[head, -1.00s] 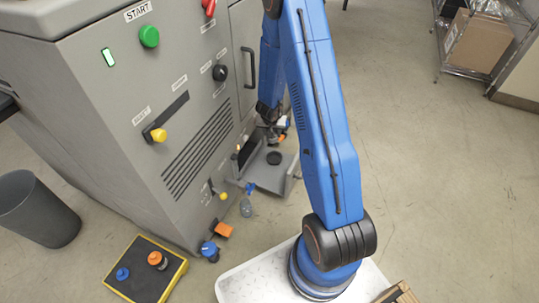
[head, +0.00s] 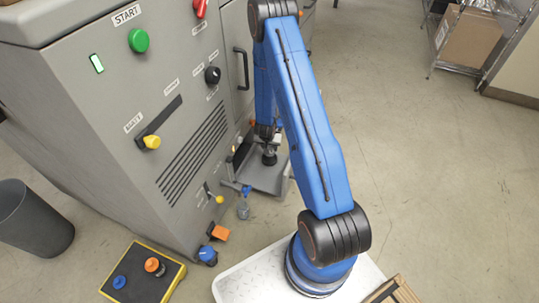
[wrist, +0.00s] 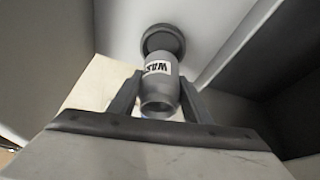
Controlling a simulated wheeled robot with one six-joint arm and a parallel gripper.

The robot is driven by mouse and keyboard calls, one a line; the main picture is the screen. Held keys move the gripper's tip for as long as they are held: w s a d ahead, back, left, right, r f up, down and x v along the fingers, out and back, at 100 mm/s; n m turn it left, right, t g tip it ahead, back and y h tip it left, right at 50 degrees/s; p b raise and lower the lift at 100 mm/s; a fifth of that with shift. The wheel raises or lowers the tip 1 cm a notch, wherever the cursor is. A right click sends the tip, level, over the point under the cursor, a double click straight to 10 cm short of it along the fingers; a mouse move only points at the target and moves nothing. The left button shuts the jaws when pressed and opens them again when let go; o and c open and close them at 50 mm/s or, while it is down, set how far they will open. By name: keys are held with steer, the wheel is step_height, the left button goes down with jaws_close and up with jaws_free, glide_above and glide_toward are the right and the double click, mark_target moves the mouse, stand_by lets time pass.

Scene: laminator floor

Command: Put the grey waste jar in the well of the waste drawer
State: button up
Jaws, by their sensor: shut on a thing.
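The grey waste jar (wrist: 160,88), with a white label reading "WAS", is between the two fingers of my gripper (wrist: 160,100) in the wrist view. The gripper is shut on it. The dark round well (wrist: 163,38) of the waste drawer shows just beyond the jar, whose far end overlaps the well's near edge in the picture. In the head view my gripper (head: 267,138) is over the open waste drawer (head: 262,181), low on the machine's side. The jar is small and dark there. I cannot tell whether it touches the well.
The grey machine (head: 140,90) stands close on the left of the drawer. An orange knob (head: 220,233) and blue-topped parts are low near the drawer's front. A yellow-edged pedal board (head: 143,272) and a bin (head: 35,220) are on the floor.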

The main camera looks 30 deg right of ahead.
steer(key=shift+f, duration=2.95)
steer(key=shift+f, duration=0.4)
steer(key=o, duration=1.1)
steer(key=shift+s, duration=0.15)
steer(key=shift+c, duration=0.2)
steer(key=shift+o, duration=0.2)
steer(key=shift+r, duration=0.55)
steer(key=v, duration=1.1)
steer(key=shift+a+r, duration=0.2)
steer(key=shift+r, duration=0.1)
